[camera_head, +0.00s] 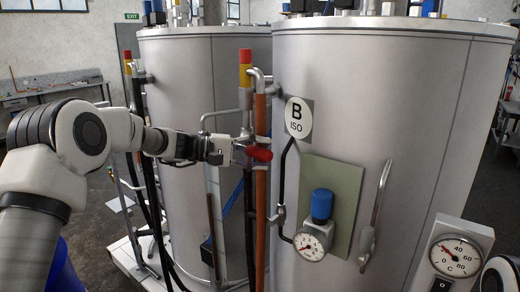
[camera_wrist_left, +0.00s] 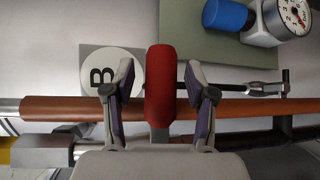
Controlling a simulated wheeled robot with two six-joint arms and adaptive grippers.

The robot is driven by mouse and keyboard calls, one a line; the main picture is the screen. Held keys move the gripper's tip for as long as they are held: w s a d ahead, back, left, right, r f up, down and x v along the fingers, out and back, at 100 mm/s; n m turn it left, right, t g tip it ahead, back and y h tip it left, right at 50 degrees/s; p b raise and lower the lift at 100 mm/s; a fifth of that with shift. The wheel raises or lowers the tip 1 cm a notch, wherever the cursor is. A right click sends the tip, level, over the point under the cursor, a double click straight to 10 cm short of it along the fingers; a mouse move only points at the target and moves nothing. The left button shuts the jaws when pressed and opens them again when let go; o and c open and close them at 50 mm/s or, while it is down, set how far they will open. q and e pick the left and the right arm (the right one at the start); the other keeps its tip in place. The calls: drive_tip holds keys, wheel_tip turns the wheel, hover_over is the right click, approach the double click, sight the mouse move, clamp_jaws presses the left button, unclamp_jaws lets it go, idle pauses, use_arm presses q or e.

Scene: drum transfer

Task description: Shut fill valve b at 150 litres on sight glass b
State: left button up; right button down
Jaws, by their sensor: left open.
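The red valve handle (camera_head: 259,153) stands on the pipework at the left side of the tank marked B (camera_head: 390,130). My left gripper (camera_head: 232,151) is at this handle, its arm coming from the left. In the left wrist view the red handle (camera_wrist_left: 161,85) lies between the two open fingers (camera_wrist_left: 158,95), with a gap on each side. An orange-brown vertical tube (camera_head: 261,120) runs behind the handle and crosses the wrist view (camera_wrist_left: 60,108). I cannot tell if it is the sight glass; no litre marks are readable. My right gripper is not in view.
A round gauge (camera_head: 312,242) with a blue cap (camera_head: 321,205) sits before a green plate (camera_head: 338,190). A grab handle (camera_head: 376,215) is on the tank. A second tank (camera_head: 200,80) stands left. A temperature dial (camera_head: 456,257) is at lower right.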

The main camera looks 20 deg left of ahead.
use_arm(q)
drive_tip(key=shift+a, duration=0.25)
drive_tip(key=c, duration=0.5)
drive_tip(key=shift+s, duration=0.1)
clamp_jaws()
drive_tip(key=shift+f, duration=0.1)
